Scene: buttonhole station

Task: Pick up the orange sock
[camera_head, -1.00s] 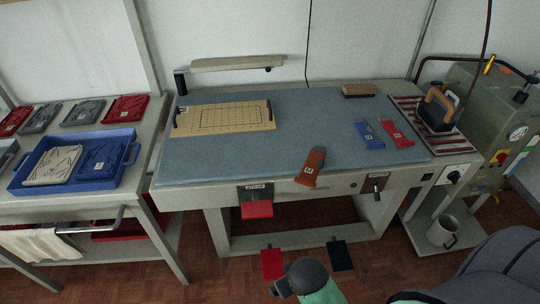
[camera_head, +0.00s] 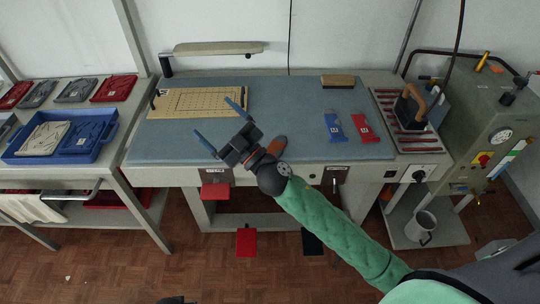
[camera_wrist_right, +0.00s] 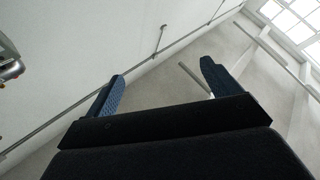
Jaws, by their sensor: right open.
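The orange sock (camera_head: 277,146) lies at the front edge of the blue-grey pressing board (camera_head: 300,112). Most of it is hidden behind my right gripper and wrist; only a rounded orange-brown end shows. My right gripper (camera_head: 212,116) is open, its two blue fingers spread and empty, in front of and above the board in the head view. Its fingers point up and left, away from the sock. In the right wrist view the open fingers (camera_wrist_right: 162,70) face the pale wall and windows, and no sock shows.
A blue sock (camera_head: 337,127) and a red sock (camera_head: 364,128) lie on the board's right. A tan grid board (camera_head: 200,103) lies at left, a brush (camera_head: 338,81) at the back. An iron (camera_head: 412,105) stands at right. A blue tray (camera_head: 105,139) is on the left table.

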